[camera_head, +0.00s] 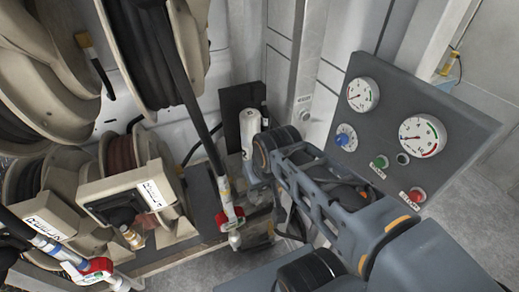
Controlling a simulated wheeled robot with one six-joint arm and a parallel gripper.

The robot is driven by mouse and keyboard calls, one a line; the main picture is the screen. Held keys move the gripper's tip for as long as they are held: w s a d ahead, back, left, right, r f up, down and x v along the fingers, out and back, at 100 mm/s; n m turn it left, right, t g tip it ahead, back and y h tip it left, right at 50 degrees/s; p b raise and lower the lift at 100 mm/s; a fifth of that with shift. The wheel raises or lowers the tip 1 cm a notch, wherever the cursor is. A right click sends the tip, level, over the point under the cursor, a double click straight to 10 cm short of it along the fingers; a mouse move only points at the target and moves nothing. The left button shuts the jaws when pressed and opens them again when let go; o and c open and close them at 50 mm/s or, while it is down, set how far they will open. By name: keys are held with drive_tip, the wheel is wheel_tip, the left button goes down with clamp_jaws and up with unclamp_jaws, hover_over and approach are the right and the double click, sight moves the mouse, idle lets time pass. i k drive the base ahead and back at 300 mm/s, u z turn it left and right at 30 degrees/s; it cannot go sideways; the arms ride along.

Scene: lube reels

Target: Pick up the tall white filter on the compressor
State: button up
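The tall white filter (250,128) stands upright near the middle of the head view, in front of a black panel. Its upper part shows; its lower part is hidden or merges with the grey parts below it. My arm reaches in from the lower right. My gripper (257,167) is at the arm's far end, close to the filter's lower right side. The fingers are small and partly hidden by my wrist. I cannot tell whether they are open or shut, or whether they touch the filter.
Several hose reels (125,165) fill the left side. A hose with a red-handled nozzle (230,214) hangs just left of my gripper. A gauge panel (375,130) with dials and buttons stands right of my arm. Bare floor (465,205) shows at the right.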

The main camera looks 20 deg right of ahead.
sight(250, 118)
drive_tip(key=k, duration=0.6)
drive_tip(key=u, duration=1.4)
drive_tip(key=i, duration=1.3)
drive_tip(key=z, duration=2.6)
